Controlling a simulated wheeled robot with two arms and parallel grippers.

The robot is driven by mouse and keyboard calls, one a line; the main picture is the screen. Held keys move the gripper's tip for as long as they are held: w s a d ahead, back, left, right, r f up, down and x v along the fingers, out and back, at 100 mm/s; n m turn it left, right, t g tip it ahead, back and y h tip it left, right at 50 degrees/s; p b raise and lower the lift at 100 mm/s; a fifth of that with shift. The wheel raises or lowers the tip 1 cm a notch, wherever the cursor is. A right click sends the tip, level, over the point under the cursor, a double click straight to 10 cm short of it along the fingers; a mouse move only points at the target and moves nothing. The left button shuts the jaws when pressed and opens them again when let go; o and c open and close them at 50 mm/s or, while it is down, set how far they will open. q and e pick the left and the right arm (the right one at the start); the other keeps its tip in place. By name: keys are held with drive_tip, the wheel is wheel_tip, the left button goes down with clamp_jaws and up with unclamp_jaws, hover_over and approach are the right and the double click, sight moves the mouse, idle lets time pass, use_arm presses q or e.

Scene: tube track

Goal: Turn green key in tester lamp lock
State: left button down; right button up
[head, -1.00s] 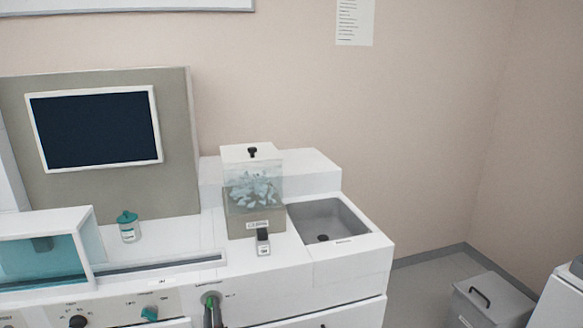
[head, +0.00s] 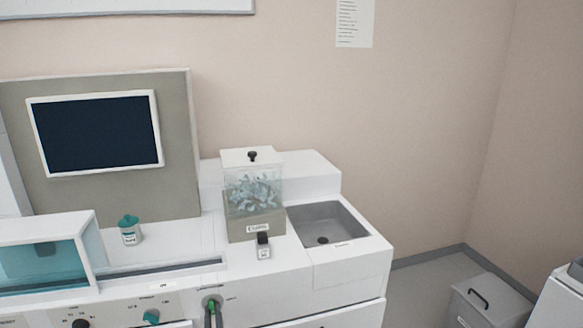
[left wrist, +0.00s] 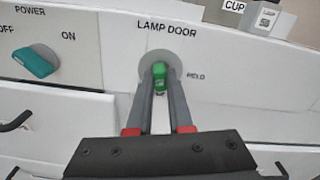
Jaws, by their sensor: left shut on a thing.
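The green key (left wrist: 161,76) sits at the round grey lamp door lock (left wrist: 185,69) on the white front panel, under the printed words LAMP DOOR. My left gripper (left wrist: 160,84) is shut on the green key, with one grey finger on each side of it. In the head view the lock (head: 212,299) is at the bottom edge, with the green key (head: 212,306) and the left gripper's fingertips (head: 213,316) in front of it. How far the key is turned cannot be told. My right gripper is not in view.
A teal power knob (left wrist: 36,62) is left of the lock, between OFF and ON. Dark drawer handles (left wrist: 14,122) are lower down. Above are a clear box of pale pieces (head: 253,190) and a grey sink (head: 328,222).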

use_arm(q)
drive_tip(key=shift+m, duration=0.7)
drive_tip(key=shift+r+m+p, duration=0.1)
drive_tip(key=shift+m+p, duration=0.3)
drive_tip(key=shift+p, duration=0.3)
drive_tip(key=c, duration=0.8)
unclamp_jaws()
drive_tip(key=shift+o, duration=0.2)
